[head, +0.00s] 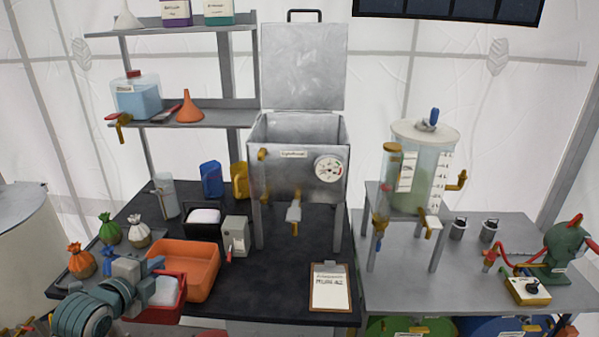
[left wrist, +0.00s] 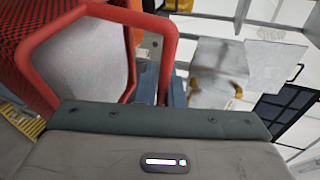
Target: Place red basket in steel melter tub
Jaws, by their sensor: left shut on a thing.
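The red basket (head: 166,303) sits at the front left of the black bench, with a white block-like load in it. My left gripper (head: 150,280) is at the basket's upper left and is shut on it. The steel melter tub (head: 298,165) stands on legs at the back middle of the bench. Its lid (head: 303,65) is raised and its top is open. My right gripper is not in view.
An orange tray (head: 183,262) lies beside the basket, toward the tub. A black tray (head: 195,223) with white contents and a grey box (head: 235,236) stand between tray and tub. A clipboard (head: 329,287) lies in front of the tub. Small tied sacks (head: 82,262) stand at left.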

